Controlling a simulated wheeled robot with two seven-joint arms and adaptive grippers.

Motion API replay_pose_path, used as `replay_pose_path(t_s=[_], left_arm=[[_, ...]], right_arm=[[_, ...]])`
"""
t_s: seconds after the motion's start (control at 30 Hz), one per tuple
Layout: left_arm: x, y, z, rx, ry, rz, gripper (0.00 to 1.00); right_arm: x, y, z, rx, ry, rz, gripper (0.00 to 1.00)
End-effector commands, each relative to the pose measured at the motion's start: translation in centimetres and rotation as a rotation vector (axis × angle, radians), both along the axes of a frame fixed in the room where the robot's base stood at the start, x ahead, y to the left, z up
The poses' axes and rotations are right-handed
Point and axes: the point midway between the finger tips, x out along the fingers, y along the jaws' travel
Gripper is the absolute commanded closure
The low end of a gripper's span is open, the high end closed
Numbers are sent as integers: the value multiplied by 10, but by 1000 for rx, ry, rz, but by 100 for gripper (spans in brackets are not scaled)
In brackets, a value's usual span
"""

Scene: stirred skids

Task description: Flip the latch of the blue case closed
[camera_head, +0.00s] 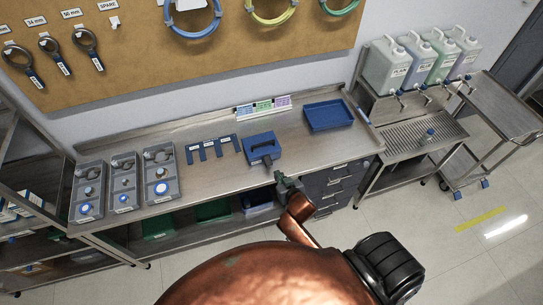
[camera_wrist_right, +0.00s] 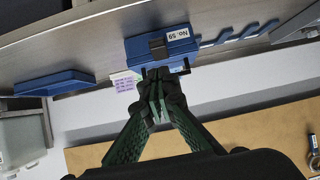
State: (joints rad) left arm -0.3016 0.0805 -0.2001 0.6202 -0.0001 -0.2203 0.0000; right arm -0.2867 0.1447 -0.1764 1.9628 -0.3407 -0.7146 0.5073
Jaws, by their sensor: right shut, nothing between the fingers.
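The blue case (camera_head: 262,145) sits on the steel bench, left of the blue tray. A dark handle-like part shows on it, and in the right wrist view the case (camera_wrist_right: 140,50) carries a white label reading "No. 59". I cannot make out the latch or its position. My right gripper (camera_head: 279,178) is near the bench's front edge, just in front of the case in the head view. In the right wrist view its green fingers (camera_wrist_right: 160,77) are together and empty, overlapping the case's edge; contact cannot be told. My left gripper is not in view.
An empty blue tray (camera_head: 328,116) lies to the right of the case. Blue slotted holders (camera_head: 212,150) and grey trays of parts (camera_head: 124,185) are to its left. A coloured label stand (camera_head: 263,106) is behind. Bare bench lies between the case and the tray.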

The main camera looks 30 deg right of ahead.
Motion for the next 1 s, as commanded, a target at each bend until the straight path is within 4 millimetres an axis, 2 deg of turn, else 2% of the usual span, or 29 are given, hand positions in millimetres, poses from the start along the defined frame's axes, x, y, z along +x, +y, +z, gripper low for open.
replay_pose_path(t_s=[0.03, 0.07, 0.2, 0.47, 0.63, 1.0], left_arm=[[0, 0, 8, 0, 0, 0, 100], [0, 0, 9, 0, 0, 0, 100], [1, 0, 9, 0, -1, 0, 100], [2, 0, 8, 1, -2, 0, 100], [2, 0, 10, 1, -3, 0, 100], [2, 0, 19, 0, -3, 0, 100]], right_arm=[[1, -1, 20, 2, -17, -7, 100], [2, -1, 26, 3, -23, -9, 100], [2, -1, 35, 5, -37, -14, 100], [3, -1, 34, 6, -37, -13, 100], [12, -3, 29, 5, -37, -13, 100], [73, -15, -5, 4, -37, -12, 100]])
